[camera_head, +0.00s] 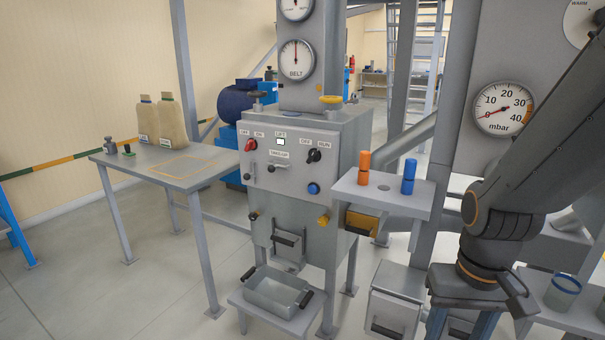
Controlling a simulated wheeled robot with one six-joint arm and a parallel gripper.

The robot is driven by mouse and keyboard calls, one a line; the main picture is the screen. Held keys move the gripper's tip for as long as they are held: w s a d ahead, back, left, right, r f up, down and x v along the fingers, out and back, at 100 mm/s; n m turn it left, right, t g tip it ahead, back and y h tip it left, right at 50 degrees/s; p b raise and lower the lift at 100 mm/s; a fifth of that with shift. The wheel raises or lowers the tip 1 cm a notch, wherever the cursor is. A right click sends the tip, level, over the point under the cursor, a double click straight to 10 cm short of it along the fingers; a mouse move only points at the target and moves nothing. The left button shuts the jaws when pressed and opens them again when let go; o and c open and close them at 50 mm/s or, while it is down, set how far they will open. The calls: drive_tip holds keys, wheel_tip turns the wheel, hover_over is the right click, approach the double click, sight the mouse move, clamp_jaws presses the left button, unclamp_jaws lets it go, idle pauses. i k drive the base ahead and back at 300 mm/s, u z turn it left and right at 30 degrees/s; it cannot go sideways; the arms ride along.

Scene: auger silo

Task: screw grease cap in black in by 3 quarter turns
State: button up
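A small dark cap-like knob (254,216) sticks out low on the left front of the grey machine cabinet (283,200). It looks like the black grease cap, but it is too small to tell how far it is screwed in. A similar yellow cap (323,220) sits low on the right front. My gripper (462,320) hangs at the lower right, far to the right of both caps. Its lower end runs out of the picture, so I cannot see its fingertips or whether it holds anything.
A small shelf (420,203) right of the cabinet carries an orange cylinder (364,168) and a blue cylinder (408,173). A grey tray (275,289) with black handles stands below the cabinet. A table (196,180) with two jugs (170,122) stands left. Floor at front left is clear.

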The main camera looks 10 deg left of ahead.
sight(252, 217)
drive_tip(key=k, duration=1.25)
drive_tip(key=u, duration=0.85)
drive_tip(key=i, duration=0.55)
drive_tip(key=u, duration=0.55)
drive_tip(key=i, duration=1.2)
drive_tip(key=z, duration=0.95)
drive_tip(key=i, duration=0.25)
drive_tip(key=z, duration=0.45)
